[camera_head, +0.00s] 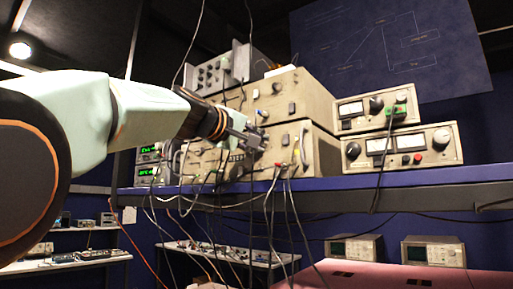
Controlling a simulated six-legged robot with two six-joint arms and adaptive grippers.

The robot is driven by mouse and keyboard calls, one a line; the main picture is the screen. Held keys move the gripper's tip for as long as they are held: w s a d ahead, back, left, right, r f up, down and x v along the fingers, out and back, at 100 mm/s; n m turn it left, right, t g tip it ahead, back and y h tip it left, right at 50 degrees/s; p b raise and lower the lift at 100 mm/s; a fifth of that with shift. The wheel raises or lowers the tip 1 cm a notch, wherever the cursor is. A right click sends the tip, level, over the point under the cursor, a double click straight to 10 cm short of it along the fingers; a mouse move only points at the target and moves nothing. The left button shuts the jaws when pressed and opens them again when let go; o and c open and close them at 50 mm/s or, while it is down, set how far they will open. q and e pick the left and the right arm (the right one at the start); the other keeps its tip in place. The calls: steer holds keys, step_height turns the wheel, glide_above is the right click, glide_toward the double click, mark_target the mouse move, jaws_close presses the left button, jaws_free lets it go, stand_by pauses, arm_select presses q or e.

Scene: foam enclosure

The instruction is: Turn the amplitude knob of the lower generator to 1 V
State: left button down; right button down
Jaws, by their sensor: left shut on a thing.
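The lower generator (321,152) is a beige box on the blue shelf, with a second beige generator (305,97) stacked on it. My left gripper (257,140) reaches in from the left to the lower generator's front panel. Its fingers are shut on a small knob there, which they largely hide. The knob's scale and pointer are too small to read. My right gripper is not in view.
The blue shelf (400,176) runs across the middle, with cables hanging over its edge. Two meter units (405,146) are stacked at the right. A grey instrument (215,72) stands on top. Green-lit displays (148,150) are at the left. Benches lie below.

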arm_select(q)
steer(key=shift+d+f+m+b, duration=0.15)
steer(key=shift+f+m+b, duration=0.25)
steer(key=shift+m, duration=0.7)
steer(key=c, duration=1.7)
jaws_free()
steer(key=o, duration=0.4)
steer(key=shift+s+r, duration=0.2)
steer(key=shift+r, duration=0.05)
steer(key=shift+o, duration=0.4)
steer(key=shift+w, duration=0.1)
